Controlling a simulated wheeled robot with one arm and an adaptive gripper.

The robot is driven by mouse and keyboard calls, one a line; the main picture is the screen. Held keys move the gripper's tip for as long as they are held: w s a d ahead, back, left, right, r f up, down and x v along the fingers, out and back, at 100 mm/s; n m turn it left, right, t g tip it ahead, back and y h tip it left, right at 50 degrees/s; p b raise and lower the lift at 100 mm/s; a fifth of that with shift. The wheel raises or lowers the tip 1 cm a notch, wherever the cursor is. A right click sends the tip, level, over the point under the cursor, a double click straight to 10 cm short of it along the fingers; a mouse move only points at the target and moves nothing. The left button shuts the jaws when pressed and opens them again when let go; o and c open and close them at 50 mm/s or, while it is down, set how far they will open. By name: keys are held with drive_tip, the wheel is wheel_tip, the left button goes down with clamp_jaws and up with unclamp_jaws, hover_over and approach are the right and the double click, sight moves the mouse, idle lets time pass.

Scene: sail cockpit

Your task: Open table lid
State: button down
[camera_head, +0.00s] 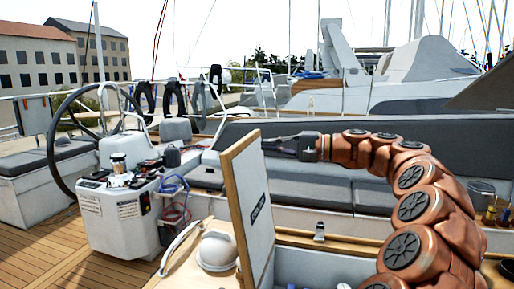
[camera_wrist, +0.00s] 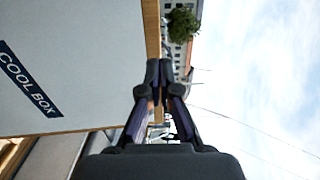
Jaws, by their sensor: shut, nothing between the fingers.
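The table lid (camera_head: 250,205) stands raised and nearly upright, a white panel with a wooden edge and a dark label. In the wrist view the lid (camera_wrist: 75,75) fills the left side, with its label reading "COOL BOX". Below it in the head view is the open compartment (camera_head: 320,268) of the table, partly hidden by my arm. My gripper (camera_head: 268,145) is shut, with its tips close to the lid's upper right edge. In the wrist view my gripper (camera_wrist: 160,70) points along the lid's wooden edge; I cannot tell whether they touch.
A steering console (camera_head: 122,210) with a large wheel (camera_head: 55,150) stands at the left. A white rounded object (camera_head: 216,250) and a curved rail (camera_head: 178,245) are left of the lid. Grey bench cushions (camera_head: 340,190) lie behind. Open wooden deck (camera_head: 35,240) shows at lower left.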

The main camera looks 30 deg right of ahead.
drive_tip(key=b+v, duration=0.1)
drive_tip(key=v, duration=0.7)
drive_tip(key=shift+s+r+b, duration=0.15)
drive_tip(key=shift+r+b, duration=0.25)
